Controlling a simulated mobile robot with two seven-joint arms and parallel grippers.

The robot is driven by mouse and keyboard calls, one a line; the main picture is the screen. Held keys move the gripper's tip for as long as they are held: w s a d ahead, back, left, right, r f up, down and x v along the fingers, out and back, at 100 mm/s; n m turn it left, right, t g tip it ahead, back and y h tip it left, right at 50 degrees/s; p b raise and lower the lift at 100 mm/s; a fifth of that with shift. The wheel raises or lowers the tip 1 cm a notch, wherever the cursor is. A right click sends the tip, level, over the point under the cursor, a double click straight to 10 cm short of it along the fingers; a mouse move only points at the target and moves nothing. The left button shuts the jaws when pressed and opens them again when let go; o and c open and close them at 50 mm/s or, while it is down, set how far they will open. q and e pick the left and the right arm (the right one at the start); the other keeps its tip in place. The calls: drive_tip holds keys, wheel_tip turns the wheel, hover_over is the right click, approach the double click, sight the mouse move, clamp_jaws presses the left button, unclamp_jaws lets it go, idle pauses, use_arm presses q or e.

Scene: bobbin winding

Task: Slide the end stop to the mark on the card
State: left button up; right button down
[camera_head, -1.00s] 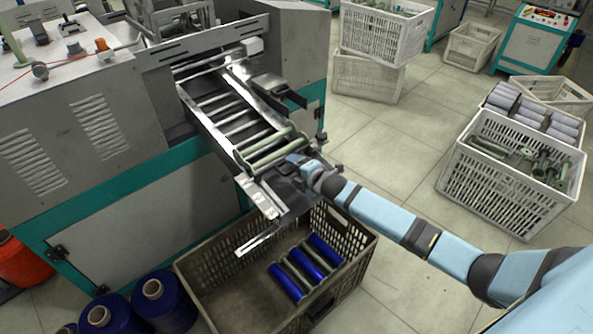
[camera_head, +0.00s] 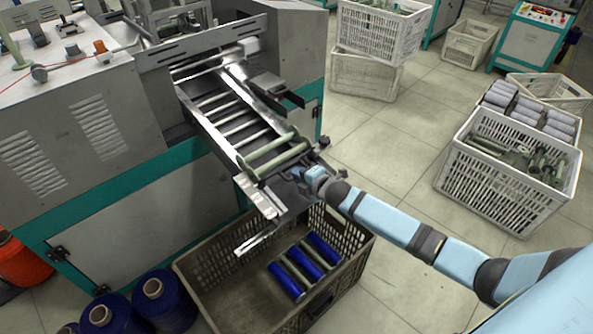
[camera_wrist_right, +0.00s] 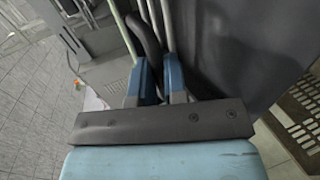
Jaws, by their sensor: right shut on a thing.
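My right gripper (camera_head: 300,180) is at the lower end of the machine's sloping chute (camera_head: 222,128). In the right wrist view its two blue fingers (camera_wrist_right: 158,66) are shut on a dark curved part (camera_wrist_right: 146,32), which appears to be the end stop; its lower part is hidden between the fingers. Pale green rods or bobbins (camera_head: 272,151) lie across the chute just above the gripper. A small white and orange patch (camera_wrist_right: 93,101) left of the fingers may be the card; no mark can be read on it. My left gripper is not in view.
A brown crate (camera_head: 222,297) holding blue and green bobbins stands on the floor below the chute end. Blue thread cones (camera_head: 168,302) stand left of it. A white crate (camera_head: 508,188) of bobbins is at right, with clear floor between.

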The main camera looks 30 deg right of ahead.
drive_tip(key=shift+s+d+f+p, duration=0.15)
drive_tip(key=shift+s+p, duration=0.1)
drive_tip(key=shift+s, duration=0.35)
drive_tip(key=shift+s+d+f+p, duration=0.1)
drive_tip(key=shift+s+d+p, duration=0.1)
drive_tip(key=shift+s, duration=0.35)
drive_tip(key=shift+s+d+f+p, duration=0.1)
drive_tip(key=shift+s+p, duration=0.15)
drive_tip(key=shift+s, duration=0.35)
drive_tip(key=shift+c, duration=2.4)
unclamp_jaws()
drive_tip(key=p+v, duration=0.5)
drive_tip(key=v, duration=0.3)
drive_tip(key=shift+p, duration=0.3)
